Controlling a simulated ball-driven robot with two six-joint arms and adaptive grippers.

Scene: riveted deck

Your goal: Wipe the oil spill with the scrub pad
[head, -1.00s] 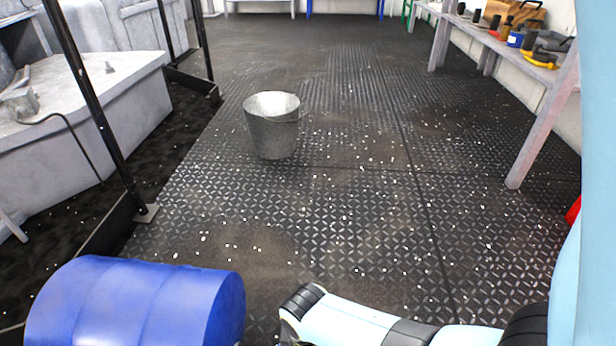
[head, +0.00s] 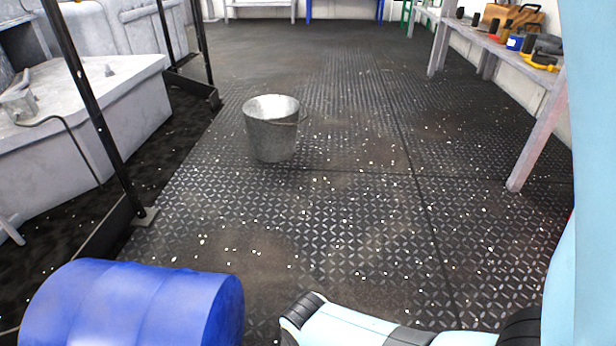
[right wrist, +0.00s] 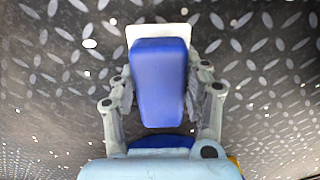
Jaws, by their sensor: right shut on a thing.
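The scrub pad (right wrist: 159,80) shows in the right wrist view as a blue block or handle with a white edge beyond its far end. My right gripper (right wrist: 158,97) is shut on it, one finger on each side, over the dark tread-plate deck. I cannot tell whether the pad touches the deck. In the head view my light-blue right arm crosses the bottom, and the pad is not visible there. No clear oil spill stands out; dull brownish patches (head: 250,262) dim the tread pattern in places. My left gripper is not in view.
A blue drum (head: 130,305) is close at the lower left. A metal bucket (head: 270,135) stands on the deck ahead. A black post frame (head: 92,108) borders the left side. A bench with tools (head: 470,35) lines the right. The middle deck is open.

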